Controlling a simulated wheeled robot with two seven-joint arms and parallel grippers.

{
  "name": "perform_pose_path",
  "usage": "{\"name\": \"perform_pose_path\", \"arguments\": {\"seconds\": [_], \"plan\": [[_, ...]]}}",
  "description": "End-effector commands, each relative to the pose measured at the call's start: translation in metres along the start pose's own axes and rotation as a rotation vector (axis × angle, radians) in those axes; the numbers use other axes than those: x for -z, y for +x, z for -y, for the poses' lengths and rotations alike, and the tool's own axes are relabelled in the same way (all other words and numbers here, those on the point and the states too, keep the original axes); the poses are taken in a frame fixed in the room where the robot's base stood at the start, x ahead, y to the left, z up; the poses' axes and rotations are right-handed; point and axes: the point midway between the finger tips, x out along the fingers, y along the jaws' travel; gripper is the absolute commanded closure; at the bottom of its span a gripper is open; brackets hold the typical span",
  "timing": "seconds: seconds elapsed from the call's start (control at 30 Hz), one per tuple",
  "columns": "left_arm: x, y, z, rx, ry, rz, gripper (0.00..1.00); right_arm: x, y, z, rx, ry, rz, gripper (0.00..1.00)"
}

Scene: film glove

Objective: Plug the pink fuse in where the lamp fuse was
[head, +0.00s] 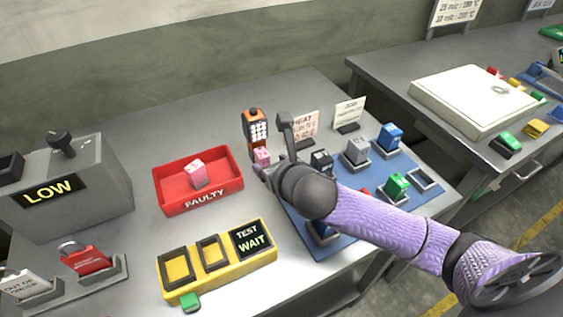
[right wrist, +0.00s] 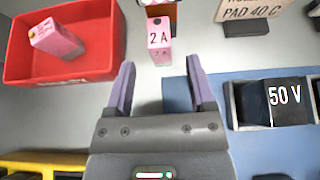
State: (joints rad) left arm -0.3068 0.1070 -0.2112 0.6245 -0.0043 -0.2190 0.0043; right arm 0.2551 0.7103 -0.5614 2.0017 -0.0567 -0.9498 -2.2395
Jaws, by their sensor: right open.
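A pink fuse (head: 261,156) stands upright on the grey table, in front of an orange keypad device; the right wrist view shows it marked "2 A" (right wrist: 159,38). My right gripper (right wrist: 159,78) is open and empty, its two fingers apart and pointing toward this fuse, which is just beyond the fingertips. In the head view my right gripper (head: 268,174) is partly hidden by its own wrist. A second pink fuse (head: 197,173) lies in the red "FAULTY" tray (head: 206,202). An empty dark-framed socket (head: 424,179) shows on the blue mat's right side. I cannot tell which place was the lamp fuse's.
Blue, grey, black and green blocks sit in sockets on the blue mat (head: 330,246). A yellow test box (head: 216,282) reads "TEST WAIT", with two empty frames. A grey box (head: 90,195) reading "LOW" stands left. The orange keypad device (head: 256,127) is behind the fuse.

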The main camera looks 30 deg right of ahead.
Motion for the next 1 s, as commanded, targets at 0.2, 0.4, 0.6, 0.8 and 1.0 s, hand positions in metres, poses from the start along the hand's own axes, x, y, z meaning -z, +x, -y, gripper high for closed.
{"name": "perform_pose_path", "arguments": {"seconds": [0.2, 0.4, 0.6, 0.8, 1.0], "plan": [[0.005, -0.021, 0.000, 0.001, 0.000, -0.009, 0.41, -0.003, -0.052, 0.000, -0.001, -0.003, 0.000, 0.30], [0.006, -0.022, -0.001, 0.000, -0.002, -0.009, 0.41, -0.002, -0.061, -0.001, 0.000, 0.004, -0.023, 0.24], [0.004, -0.016, -0.002, -0.002, -0.004, -0.006, 0.41, -0.011, -0.015, -0.004, 0.004, 0.007, -0.318, 0.24], [0.005, -0.013, -0.003, -0.003, -0.005, -0.006, 0.41, -0.044, -0.007, 0.002, 0.008, -0.001, -0.595, 0.24], [0.003, -0.005, -0.004, -0.005, -0.004, -0.004, 0.41, -0.048, -0.001, 0.004, 0.000, 0.004, -0.680, 0.24]]}}
